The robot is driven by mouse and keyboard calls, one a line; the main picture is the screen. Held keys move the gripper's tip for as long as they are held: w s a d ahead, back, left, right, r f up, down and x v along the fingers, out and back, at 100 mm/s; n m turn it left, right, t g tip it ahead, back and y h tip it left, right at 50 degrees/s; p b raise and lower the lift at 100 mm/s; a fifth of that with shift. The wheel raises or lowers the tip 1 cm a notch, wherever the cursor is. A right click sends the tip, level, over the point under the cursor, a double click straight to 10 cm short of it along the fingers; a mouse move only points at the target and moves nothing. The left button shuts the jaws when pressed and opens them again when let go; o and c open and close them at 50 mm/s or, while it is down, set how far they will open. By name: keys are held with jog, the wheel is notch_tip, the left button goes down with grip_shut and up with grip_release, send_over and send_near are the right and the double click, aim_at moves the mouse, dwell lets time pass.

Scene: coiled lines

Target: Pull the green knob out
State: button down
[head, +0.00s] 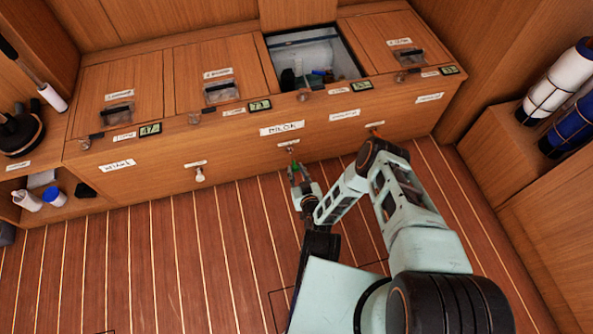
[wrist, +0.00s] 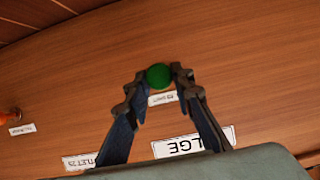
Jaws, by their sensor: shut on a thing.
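The green knob (wrist: 158,76) sits on the wooden front panel and shows between my fingertips in the wrist view. My gripper (wrist: 157,80) is shut on it, with one dark finger on each side. In the head view my gripper (head: 297,170) is at the front of the long wooden bench, low on its middle part. The knob is mostly hidden there by the fingers. How far the knob stands out from the panel cannot be told.
A white knob (head: 199,175) is on the panel to the left. An orange knob (head: 376,132) is to the right, close to my arm; it also shows in the wrist view (wrist: 9,115). An open compartment (head: 318,62) is in the bench top. The plank floor (head: 150,270) is clear.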

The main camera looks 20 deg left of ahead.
jog(key=c, duration=1.7)
grip_release()
jog(key=shift+w, duration=0.1)
notch_tip(320, 180, up, 10)
jog(key=shift+r, duration=0.1)
